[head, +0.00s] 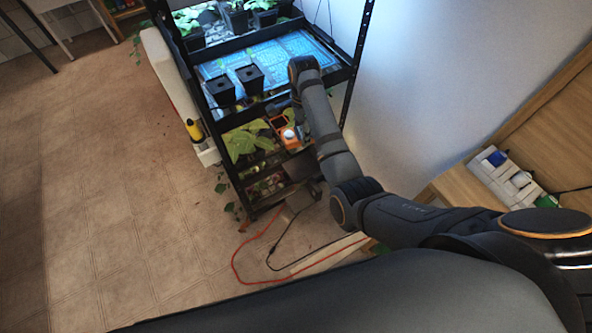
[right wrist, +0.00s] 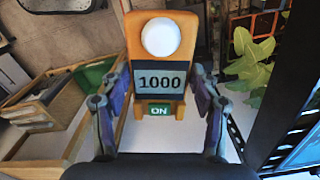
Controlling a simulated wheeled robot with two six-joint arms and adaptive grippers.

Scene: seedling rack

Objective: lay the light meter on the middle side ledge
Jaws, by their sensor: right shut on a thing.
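The light meter (right wrist: 160,50) is an orange block with a white dome, a display reading 1000 and a green ON label. In the right wrist view it sits between the two fingers of my right gripper (right wrist: 158,88), which is shut on it. In the head view the light meter (head: 291,138) shows small in front of the rack's lower shelves, below my bent right wrist. A white ledge (head: 208,157) juts from the rack's left side, with a yellow and black bottle (head: 193,130) at it. I cannot tell which ledge is the middle one. My left gripper is out of view.
The black rack (head: 345,72) holds a blue-lit tray (head: 300,45), black pots (head: 250,78) and leafy seedlings (head: 240,143). An orange cable (head: 234,262) lies on the floor. A wooden bench (head: 462,187) with a white holder stands right. Floor left of the rack is clear.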

